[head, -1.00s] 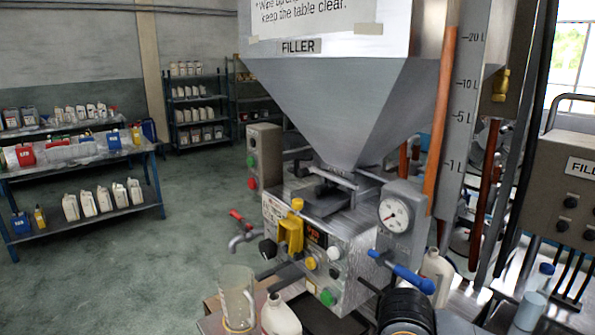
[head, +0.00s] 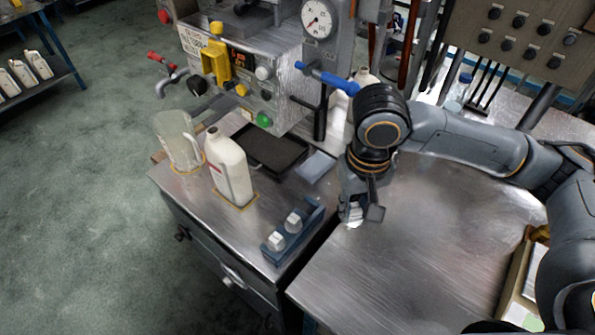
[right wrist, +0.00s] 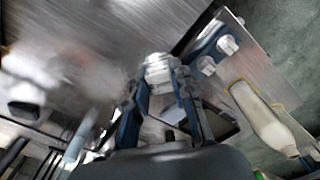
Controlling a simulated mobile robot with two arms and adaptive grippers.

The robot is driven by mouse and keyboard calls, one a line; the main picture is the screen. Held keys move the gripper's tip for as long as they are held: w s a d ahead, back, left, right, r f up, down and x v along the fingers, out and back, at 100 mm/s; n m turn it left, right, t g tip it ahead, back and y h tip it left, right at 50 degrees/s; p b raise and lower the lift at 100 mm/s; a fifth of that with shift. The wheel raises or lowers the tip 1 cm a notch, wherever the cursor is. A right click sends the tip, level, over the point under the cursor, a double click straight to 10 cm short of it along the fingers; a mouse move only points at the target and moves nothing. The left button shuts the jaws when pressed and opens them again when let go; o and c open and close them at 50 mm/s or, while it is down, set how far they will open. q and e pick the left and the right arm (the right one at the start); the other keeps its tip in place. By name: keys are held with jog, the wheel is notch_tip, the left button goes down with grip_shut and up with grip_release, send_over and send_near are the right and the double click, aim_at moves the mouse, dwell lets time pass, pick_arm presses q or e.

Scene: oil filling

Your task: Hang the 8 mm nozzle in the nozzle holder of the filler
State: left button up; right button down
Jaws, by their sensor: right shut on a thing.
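My right gripper (head: 357,212) hangs over the steel table just right of the blue rack. It is shut on a small whitish nozzle (right wrist: 158,72), which shows between the fingertips in the right wrist view; its size marking cannot be read. The blue rack (head: 310,215) holds two similar whitish nozzles (head: 292,220), which also show in the right wrist view (right wrist: 227,45). The filler (head: 280,75) stands behind, with a yellow part (head: 215,62) on its front and a spout (head: 172,82) with a red handle. Which part is its nozzle holder I cannot tell. My left gripper is out of view.
A white bottle (head: 229,168) and a clear jug (head: 178,140) stand on the cart, left of a black tray (head: 272,148). The filler's blue-handled lever (head: 328,77) is close to my right wrist. The table (head: 420,250) right of the gripper is mostly clear.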

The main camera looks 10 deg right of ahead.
jog(key=shift+w+a+f+n, duration=0.15)
jog(key=shift+a+n, duration=0.15)
jog(key=shift+n, duration=0.25)
jog(key=shift+w+a+n, duration=0.15)
jog(key=shift+a+n, duration=0.1)
jog(key=shift+n, duration=0.3)
jog(key=w+a+f+n, duration=0.1)
jog(key=w+a+n, duration=0.1)
jog(key=a+n, duration=0.4)
jog(key=w+a+f+n, duration=0.1)
jog(key=a+n, duration=0.6)
jog(key=n, duration=1)
jog(key=shift+w+a+f, duration=0.15)
jog(key=shift+w+f, duration=0.25)
jog(key=shift+f, duration=0.2)
jog(key=w+d+f+p, duration=0.1)
jog(key=w+d+f, duration=0.2)
jog(key=f, duration=0.1)
jog(key=w+d+f+p, duration=0.2)
jog(key=w+d+f, duration=0.1)
jog(key=f, duration=0.1)
jog(key=w+d+f+p, duration=0.1)
jog(key=w+d+f, duration=0.2)
jog(key=d+f, duration=0.1)
jog(key=shift+w+d+f+p, duration=0.1)
jog(key=shift+w+p, duration=0.2)
jog(key=shift+p, duration=0.05)
jog(key=shift+f, duration=0.2)
